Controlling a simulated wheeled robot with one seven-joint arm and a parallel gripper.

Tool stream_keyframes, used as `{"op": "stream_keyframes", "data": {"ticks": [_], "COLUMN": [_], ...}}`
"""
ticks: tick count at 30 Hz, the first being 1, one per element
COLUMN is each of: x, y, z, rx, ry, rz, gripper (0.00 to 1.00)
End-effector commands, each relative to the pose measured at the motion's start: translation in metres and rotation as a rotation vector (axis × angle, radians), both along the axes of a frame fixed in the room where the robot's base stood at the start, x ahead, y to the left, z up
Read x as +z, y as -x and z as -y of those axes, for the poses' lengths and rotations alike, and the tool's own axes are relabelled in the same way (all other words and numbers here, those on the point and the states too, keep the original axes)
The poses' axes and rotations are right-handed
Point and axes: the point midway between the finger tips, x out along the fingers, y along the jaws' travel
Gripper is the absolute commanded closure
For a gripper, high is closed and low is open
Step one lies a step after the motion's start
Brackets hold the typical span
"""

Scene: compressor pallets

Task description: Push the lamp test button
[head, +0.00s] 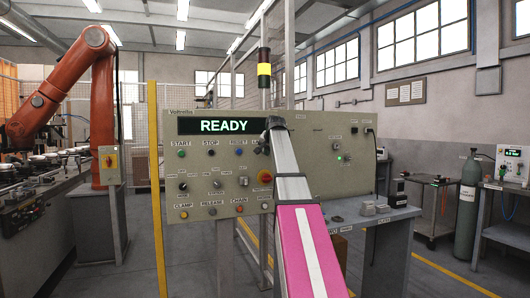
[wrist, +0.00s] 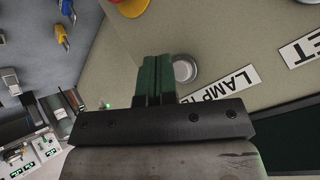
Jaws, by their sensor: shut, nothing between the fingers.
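The lamp test button (wrist: 185,69) is a round pale grey button on the beige panel, beside a label reading "LAMP TE" (wrist: 225,86) in the wrist view. My gripper (wrist: 155,60) has its green fingers shut and empty; the fingers overlap the button's left edge in that view. I cannot tell whether they touch it or the panel. In the head view my gripper (head: 268,146) is in front of the control panel (head: 227,165), right of the blue reset button (head: 239,152). It hides the lamp test button there.
The display (head: 224,126) reads "READY". A red emergency stop (head: 265,177) on a yellow base lies below my gripper. Other buttons and knobs cover the panel. A grey bench (head: 400,212) stands at the right, with a robot arm (head: 60,85) at the left.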

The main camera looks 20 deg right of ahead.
Motion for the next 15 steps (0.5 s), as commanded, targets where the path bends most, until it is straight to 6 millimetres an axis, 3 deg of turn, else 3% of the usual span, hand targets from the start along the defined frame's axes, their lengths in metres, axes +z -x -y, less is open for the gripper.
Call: {"op": "stream_keyframes", "data": {"ticks": [15], "x": [0.0005], "y": [-0.0083], "z": [-0.0003], "rx": [0.0], "ry": [0.0], "rz": [0.0], "gripper": [1.0]}}
